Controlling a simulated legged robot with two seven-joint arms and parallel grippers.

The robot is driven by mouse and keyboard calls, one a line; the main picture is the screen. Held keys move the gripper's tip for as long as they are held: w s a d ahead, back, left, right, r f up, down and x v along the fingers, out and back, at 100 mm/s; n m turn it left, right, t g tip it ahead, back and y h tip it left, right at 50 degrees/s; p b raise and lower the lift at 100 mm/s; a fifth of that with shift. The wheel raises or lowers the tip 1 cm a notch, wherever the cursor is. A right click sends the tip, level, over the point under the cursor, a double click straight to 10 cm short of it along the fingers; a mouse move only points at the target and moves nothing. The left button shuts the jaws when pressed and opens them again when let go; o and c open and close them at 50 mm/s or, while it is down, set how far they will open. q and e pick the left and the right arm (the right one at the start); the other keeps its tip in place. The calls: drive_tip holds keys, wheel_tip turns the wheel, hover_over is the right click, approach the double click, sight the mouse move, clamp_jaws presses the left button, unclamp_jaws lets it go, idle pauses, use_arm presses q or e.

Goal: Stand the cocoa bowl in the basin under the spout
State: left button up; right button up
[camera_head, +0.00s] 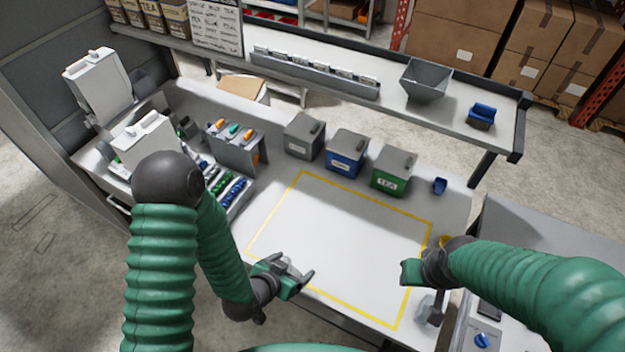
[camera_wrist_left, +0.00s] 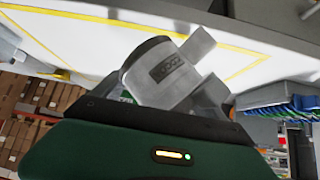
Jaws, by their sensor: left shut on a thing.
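A small grey bowl (camera_wrist_left: 165,75) with a dark label, partly readable as cocoa, is in the jaws of my left gripper (camera_head: 293,279). In the head view the bowl (camera_head: 284,266) is small and mostly hidden by the fingers. The left gripper holds it over the front of the yellow-outlined area. My right gripper (camera_head: 411,272) is over the right side of that area; its jaw gap is not clear. A grey unit (camera_head: 236,150) with orange and teal levers stands at the left of the worktop. I cannot make out a spout or basin clearly.
Grey (camera_head: 304,137), blue (camera_head: 346,153) and green TEA (camera_head: 393,171) bins stand behind the outlined area. White machines (camera_head: 145,138) and racks of coloured items (camera_head: 232,191) are at left. A small blue cup (camera_head: 440,186) is at right. The outlined surface (camera_head: 345,230) is largely clear.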

use_arm(q)
drive_tip(key=w+a+n+b, duration=0.1)
drive_tip(key=w+b, duration=0.1)
drive_tip(key=w+a+y+b, duration=0.1)
drive_tip(key=w+a, duration=0.1)
drive_tip(key=w+a+r+n+t+y+b, duration=0.1)
drive_tip(key=w+a+b, duration=0.1)
drive_tip(key=shift+w+a+n+b, duration=0.1)
drive_tip(key=shift+w+n+b, duration=0.1)
drive_tip(key=shift+n+b, duration=0.1)
drive_tip(key=w+a+r+n+y+b, duration=0.2)
drive_tip(key=a+r+b, duration=0.1)
drive_tip(key=a+r, duration=0.1)
drive_tip(key=shift+w+a+r+n, duration=0.15)
drive_tip(key=shift+w+a+n, duration=0.15)
drive_tip(key=shift+a, duration=0.3)
drive_tip(key=shift+d, duration=0.2)
